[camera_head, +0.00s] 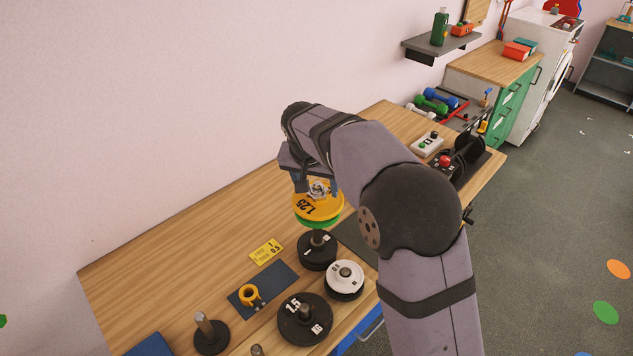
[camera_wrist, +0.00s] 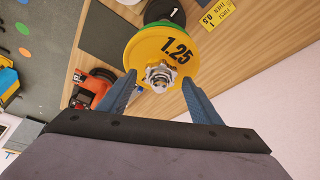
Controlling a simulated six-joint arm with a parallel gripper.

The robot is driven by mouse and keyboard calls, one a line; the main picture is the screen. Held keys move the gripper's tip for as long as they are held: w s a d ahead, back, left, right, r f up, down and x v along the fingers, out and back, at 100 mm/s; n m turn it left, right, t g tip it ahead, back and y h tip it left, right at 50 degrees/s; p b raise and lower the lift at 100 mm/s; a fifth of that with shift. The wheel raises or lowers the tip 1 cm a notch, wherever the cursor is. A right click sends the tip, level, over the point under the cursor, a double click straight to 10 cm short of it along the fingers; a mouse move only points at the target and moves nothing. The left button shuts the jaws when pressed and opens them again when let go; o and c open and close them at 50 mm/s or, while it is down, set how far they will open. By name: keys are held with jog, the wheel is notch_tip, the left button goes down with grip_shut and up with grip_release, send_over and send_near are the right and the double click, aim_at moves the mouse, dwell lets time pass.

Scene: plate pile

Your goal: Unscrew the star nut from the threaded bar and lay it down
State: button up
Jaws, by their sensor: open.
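The silver star nut (camera_wrist: 160,75) sits in front of the centre of a yellow 1.25 plate (camera_wrist: 150,45), with a green plate (camera_wrist: 117,48) behind it. In the head view the nut (camera_head: 319,188) is on top of the yellow plate (camera_head: 304,212), partly hidden by my gripper. The threaded bar is mostly hidden by nut and plates. I cannot tell how far the nut is threaded on. My gripper (camera_wrist: 158,78) is open, with one blue finger on each side of the nut and a visible gap to both.
Black plates (camera_head: 303,318), a white plate (camera_head: 344,278) and a post on a round base (camera_head: 211,337) stand near the front. A yellow card (camera_head: 266,252) lies left. Bare wood is free at the back left.

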jog(key=shift+c, duration=0.2)
jog(key=c, duration=1.1)
jog(key=shift+c, duration=0.2)
jog(key=n+y+p, duration=0.1)
jog(key=n, duration=0.2)
jog(key=shift+d+r, duration=0.15)
jog(key=n+y+p, duration=0.1)
jog(key=n+y, duration=0.1)
jog(key=n, duration=0.2)
jog(key=shift+w+n, duration=0.1)
jog(key=shift+n, duration=0.3)
jog(key=n, duration=0.2)
jog(key=n+g+y, duration=0.1)
jog(key=n, duration=0.1)
jog(key=shift+w+d+n+y, duration=0.1)
jog(key=shift+d+n+y, duration=0.05)
jog(key=shift+n+y, duration=0.2)
jog(key=n+g, duration=0.1)
jog(key=n, duration=0.3)
jog(key=shift+d+r+y, duration=0.1)
jog(key=shift+y, duration=0.25)
jog(key=shift+n+g+p, duration=0.3)
jog(key=shift+n+g, duration=0.05)
jog(key=shift+g, duration=0.05)
